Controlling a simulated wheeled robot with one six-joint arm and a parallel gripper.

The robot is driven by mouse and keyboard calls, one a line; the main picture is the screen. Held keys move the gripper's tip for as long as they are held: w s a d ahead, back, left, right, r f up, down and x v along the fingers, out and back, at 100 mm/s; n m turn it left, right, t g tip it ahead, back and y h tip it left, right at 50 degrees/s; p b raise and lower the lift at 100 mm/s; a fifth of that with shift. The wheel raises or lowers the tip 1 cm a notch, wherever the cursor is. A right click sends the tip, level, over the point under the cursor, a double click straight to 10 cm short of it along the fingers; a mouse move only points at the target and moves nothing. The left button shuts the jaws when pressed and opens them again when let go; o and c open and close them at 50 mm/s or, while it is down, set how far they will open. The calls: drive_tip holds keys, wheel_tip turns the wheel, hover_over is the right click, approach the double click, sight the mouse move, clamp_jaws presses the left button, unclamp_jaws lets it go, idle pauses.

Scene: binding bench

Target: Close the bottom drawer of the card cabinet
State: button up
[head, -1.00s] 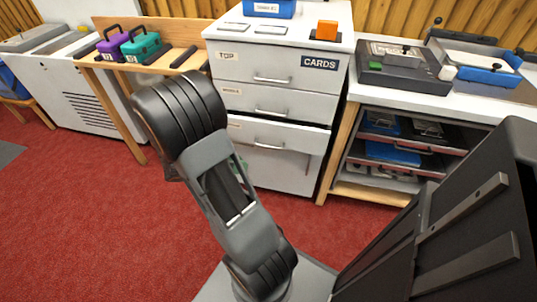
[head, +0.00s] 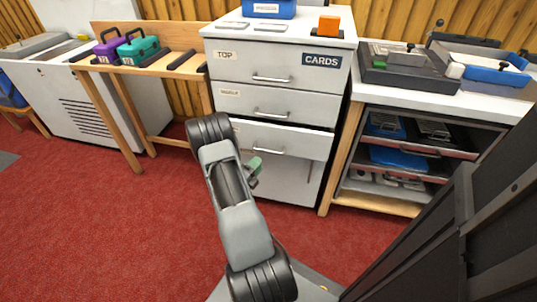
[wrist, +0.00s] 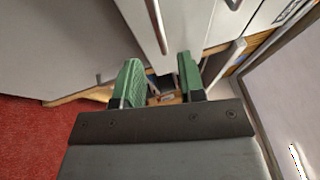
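The white card cabinet (head: 221,75) stands ahead, with drawers stacked under a TOP label and a CARDS label. Its bottom drawer (head: 305,146) sticks out past the drawers above, with a dark gap over its front. The drawer's bar handle (head: 268,151) faces me. My gripper (head: 254,166) shows only in part, low and left in front of the drawer, mostly behind my wrist. In the wrist view its two green fingers (wrist: 160,82) are apart with nothing held. The bottom drawer front (wrist: 182,25) lies just beyond the fingertips; I cannot tell whether they touch it.
A door panel (head: 283,178) lies below the drawer. A wooden bench (head: 160,66) with purple and teal boxes stands left. An open shelf unit (head: 345,160) with trays stands close on the right. Red carpet (head: 130,235) is clear in front.

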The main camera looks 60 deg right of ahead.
sight(269, 152)
drive_tip(key=b+x, duration=0.1)
drive_tip(key=x, duration=0.7)
drive_tip(key=shift+b, duration=0.3)
clamp_jaws()
